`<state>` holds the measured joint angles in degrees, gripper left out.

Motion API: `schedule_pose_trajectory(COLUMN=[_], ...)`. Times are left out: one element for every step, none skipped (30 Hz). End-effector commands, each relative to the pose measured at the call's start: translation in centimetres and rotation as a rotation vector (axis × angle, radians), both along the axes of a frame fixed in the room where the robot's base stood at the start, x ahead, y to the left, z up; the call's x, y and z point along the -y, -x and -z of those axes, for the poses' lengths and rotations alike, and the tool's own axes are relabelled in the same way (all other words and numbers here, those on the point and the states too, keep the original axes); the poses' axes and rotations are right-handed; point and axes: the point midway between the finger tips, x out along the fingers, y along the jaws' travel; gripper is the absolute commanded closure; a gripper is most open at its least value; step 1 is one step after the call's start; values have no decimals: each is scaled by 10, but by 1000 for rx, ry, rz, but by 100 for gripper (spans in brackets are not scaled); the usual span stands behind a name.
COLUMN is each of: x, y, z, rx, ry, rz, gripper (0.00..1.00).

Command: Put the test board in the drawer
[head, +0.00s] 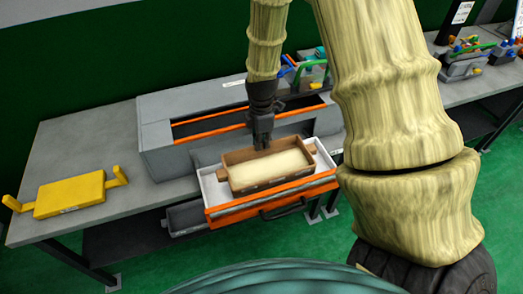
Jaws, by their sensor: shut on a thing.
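A brown tray-like board with raised walls, a cream inner face and a stub handle at each end, likely the test board (268,169), is at the open drawer. The drawer (275,203) has an orange front, a dark handle and a white inside, and is pulled out from the grey cabinet. The board appears to be in or just over the drawer; I cannot tell whether it touches the bottom. My gripper (262,147) points down at the board's far wall and is shut on it. The fingertips are partly hidden by the wall.
The grey cabinet (165,150) with orange-edged open top stands on a grey workbench (80,137). A yellow board with two handles (70,194) lies at the left. Colourful valve fittings (465,62) stand at the far right. Green floor is clear in front.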

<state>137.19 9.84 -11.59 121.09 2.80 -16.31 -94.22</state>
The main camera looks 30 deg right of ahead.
Motion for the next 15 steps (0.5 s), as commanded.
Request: schedule_pose_trajectory(x=[0, 0, 0, 0, 0, 0, 0, -1, -1, -1, -1, -1, -1, -1, -1], y=[-1, -1, -1, -1, -1, -1, -1, -1, -1, -1, 0, 0, 0, 0, 0], z=[2, 3, 4, 5, 6, 7, 9, 10, 13, 16, 19, 23, 27, 30, 35], rx=[0, 1, 1, 2, 1, 1, 0, 0, -1, -1, -2, -2, -2, -1, -2], ry=[0, 0, 0, 0, 0, 0, 0, 0, 0, 0, 0, -1, -1, 0, 0], rz=[0, 0, 0, 0, 0, 0, -1, -1, -1, -1, -1, -2, -2, -2, -1], gripper=[100, 100, 100, 100, 100, 100, 100, 100, 100, 100, 100, 100, 100, 100, 100])
